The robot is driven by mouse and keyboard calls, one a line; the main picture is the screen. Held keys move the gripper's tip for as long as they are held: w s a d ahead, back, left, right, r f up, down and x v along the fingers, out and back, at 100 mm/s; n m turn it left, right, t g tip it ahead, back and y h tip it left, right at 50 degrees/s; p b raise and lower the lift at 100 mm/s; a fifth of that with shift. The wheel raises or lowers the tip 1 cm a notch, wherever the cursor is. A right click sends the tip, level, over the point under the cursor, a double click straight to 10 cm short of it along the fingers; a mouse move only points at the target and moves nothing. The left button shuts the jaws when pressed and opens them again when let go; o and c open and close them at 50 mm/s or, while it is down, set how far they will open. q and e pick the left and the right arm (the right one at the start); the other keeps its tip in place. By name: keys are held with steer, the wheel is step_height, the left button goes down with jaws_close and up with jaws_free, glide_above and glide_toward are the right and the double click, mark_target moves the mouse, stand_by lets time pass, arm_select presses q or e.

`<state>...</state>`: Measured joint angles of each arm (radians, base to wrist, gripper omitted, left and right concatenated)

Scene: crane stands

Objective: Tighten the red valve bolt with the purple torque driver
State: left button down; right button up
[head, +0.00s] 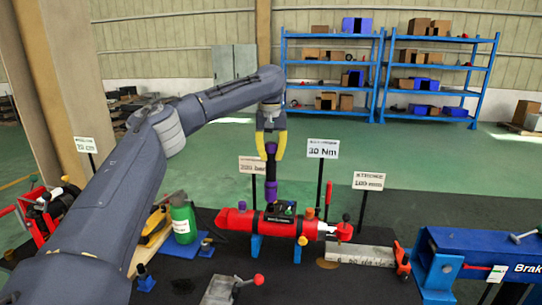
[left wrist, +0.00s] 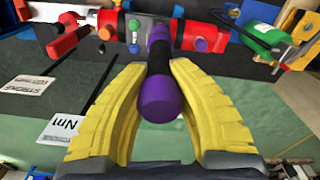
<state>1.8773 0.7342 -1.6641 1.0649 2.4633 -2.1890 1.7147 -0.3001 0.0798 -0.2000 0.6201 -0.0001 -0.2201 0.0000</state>
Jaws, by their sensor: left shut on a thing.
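The cylinder also shows in the left wrist view (left wrist: 211,31), with coloured caps around the driver. I cannot single out the red valve bolt for certain. My right gripper is not in view.
A green bottle (head: 183,220) stands left of the cylinder. A "30 Nm" sign (head: 322,148) and a stroke sign (head: 368,181) stand behind it. A blue "Brak" unit (head: 480,255) is at the right. Blue stands (head: 256,246) hold the cylinder above the dark bench.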

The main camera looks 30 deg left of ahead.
mark_target(271, 143)
arm_select(q)
steer(key=shift+r, duration=0.1)
steer(key=shift+r, duration=2.55)
